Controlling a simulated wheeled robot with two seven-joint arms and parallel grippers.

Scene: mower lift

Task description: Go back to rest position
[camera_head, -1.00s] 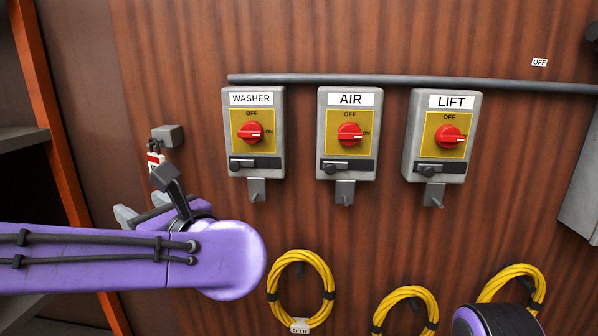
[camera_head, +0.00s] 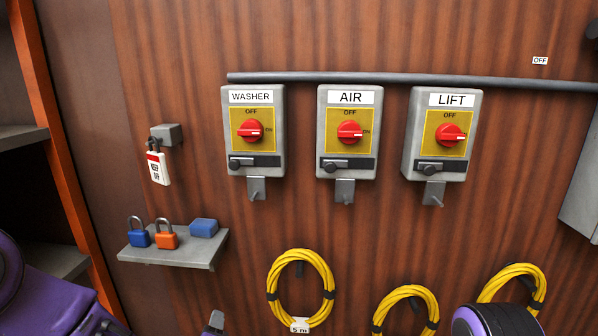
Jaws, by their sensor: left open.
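My left gripper (camera_head: 214,322) barely shows at the bottom edge, below the small shelf and left of a yellow coil. Only a grey tip of it is in view and most is cut off. It is open, and I see nothing held in the visible part. My purple left arm is at the lower left corner. Part of my purple and black right arm shows at the bottom right; my right gripper is out of view.
WASHER (camera_head: 253,130), AIR (camera_head: 348,132) and LIFT (camera_head: 442,135) switch boxes are on the wood wall. A shelf (camera_head: 165,256) carries a blue padlock (camera_head: 138,239), an orange padlock (camera_head: 166,241) and a blue block (camera_head: 204,228). A tag (camera_head: 158,168) hangs above. Yellow coils (camera_head: 328,280) hang below.

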